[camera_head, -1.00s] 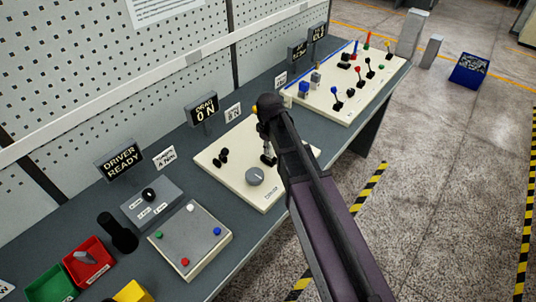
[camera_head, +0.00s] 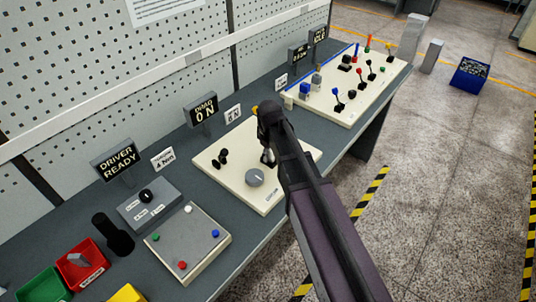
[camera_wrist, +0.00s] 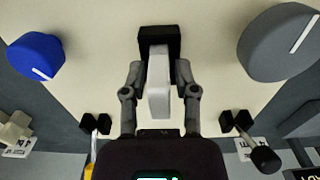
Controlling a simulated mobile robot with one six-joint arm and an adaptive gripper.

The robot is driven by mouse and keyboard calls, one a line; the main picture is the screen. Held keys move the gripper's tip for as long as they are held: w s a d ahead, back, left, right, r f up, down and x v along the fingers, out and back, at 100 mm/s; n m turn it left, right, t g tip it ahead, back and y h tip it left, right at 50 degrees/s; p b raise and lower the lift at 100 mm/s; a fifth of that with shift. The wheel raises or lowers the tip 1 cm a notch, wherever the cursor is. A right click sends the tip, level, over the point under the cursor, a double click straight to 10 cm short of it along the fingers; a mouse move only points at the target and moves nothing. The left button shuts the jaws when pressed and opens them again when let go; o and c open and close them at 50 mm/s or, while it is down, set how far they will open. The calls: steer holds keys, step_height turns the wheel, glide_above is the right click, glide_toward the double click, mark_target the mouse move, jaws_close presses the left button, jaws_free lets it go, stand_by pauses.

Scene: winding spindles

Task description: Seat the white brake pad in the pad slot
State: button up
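The white brake pad (camera_wrist: 159,82) is between the two fingers of my gripper (camera_wrist: 160,75) in the wrist view. The fingers look closed on its sides. The pad's far end overlaps a black block (camera_wrist: 159,36) on the cream panel, which looks like the pad slot. I cannot tell how deep the pad sits in it. In the head view my gripper (camera_head: 268,148) is low over the cream panel (camera_head: 222,172), and my arm hides the pad and most of the slot.
A grey knob (camera_wrist: 281,42) and a blue knob (camera_wrist: 36,57) flank the black block. Black levers (camera_head: 221,158) stand on the panel's left side. Signs (camera_head: 201,109) stand behind. A grey board (camera_head: 188,240) is to the left, a lever panel (camera_head: 345,85) to the right.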

steer(key=shift+r, duration=0.15)
stand_by(0.3)
step_height(320, 180, up, 12)
steer(key=p, duration=1.2)
stand_by(0.8)
steer(key=s+d+m, duration=0.5)
steer(key=s+d, duration=0.1)
steer(key=d, duration=0.3)
steer(key=s+d+m, duration=0.5)
steer(key=s+d, duration=0.2)
steer(key=d, duration=0.2)
steer(key=shift+s+d, duration=0.15)
steer(key=shift+d, duration=0.25)
